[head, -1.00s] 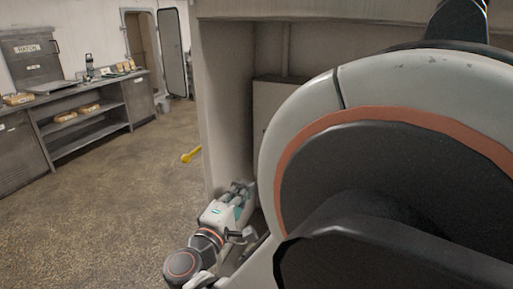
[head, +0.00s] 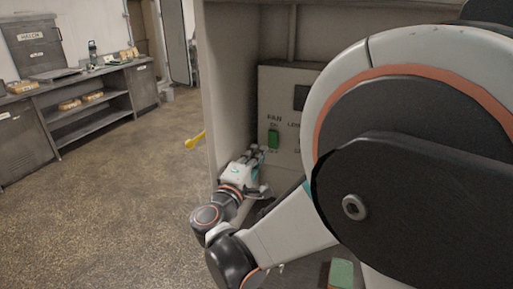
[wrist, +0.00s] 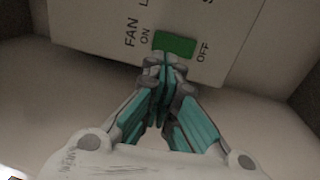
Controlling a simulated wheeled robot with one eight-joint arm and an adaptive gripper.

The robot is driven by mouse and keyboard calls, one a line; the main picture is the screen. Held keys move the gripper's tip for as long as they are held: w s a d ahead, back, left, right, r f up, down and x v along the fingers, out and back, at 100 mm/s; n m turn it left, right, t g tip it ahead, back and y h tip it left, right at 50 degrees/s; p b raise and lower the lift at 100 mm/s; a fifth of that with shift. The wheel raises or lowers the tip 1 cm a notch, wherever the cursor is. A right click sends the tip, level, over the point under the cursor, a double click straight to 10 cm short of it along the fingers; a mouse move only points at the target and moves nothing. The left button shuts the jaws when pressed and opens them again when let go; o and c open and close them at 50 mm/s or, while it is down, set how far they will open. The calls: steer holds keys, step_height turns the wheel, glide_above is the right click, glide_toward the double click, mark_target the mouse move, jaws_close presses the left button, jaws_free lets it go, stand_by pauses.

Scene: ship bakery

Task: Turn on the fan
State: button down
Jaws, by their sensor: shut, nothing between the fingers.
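The control panel (head: 285,100) stands inside a recess and bears a FAN label. Its green fan switch (head: 273,139) sits between ON above and OFF below in the head view. In the wrist view the green switch (wrist: 175,43) has ON at its left and OFF at its right. Which way it is set I cannot tell.
The recess's left side wall (head: 232,85) stands close beside my gripper. A yellow handle-like thing (head: 195,141) shows at its outer edge. My own arm hides the panel's right part. A counter (head: 95,75) with shelves stands far left, with open floor (head: 110,180) before it.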

mark_target(268, 135)
steer(key=x, duration=0.6)
steer(key=shift+b, duration=0.35)
steer(key=shift+w+r+g+p, duration=0.25)
steer(key=shift+r+g+p, duration=0.15)
steer(key=shift+p, duration=0.3)
steer(key=shift+d+f, duration=0.1)
steer(key=shift+f, duration=0.15)
